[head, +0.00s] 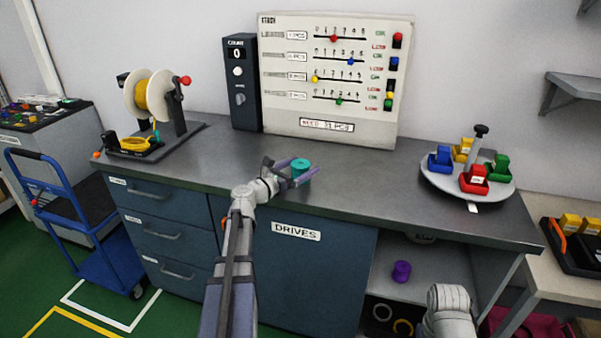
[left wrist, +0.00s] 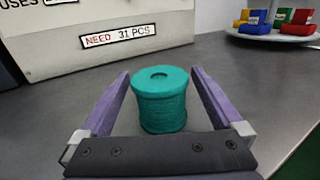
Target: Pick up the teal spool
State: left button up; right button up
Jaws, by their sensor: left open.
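The teal spool (head: 300,168) stands upright on the dark grey bench top, near its front edge. In the left wrist view the teal spool (left wrist: 163,98) is between the two purple fingers, with a gap on each side. My left gripper (head: 287,172) is open around the spool and does not visibly touch it. It also shows in the left wrist view (left wrist: 163,100). The lower part of the spool is partly hidden by the gripper.
Behind the spool stands a white counting board (head: 330,125) beside a dark counter box (head: 242,85). A wire reel stand (head: 180,125) is at the left, and a round turntable (head: 440,180) with coloured bins at the right. A purple spool (head: 401,271) is on the shelf below.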

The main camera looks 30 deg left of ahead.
pick_arm(q)
jog(key=c, duration=1.4)
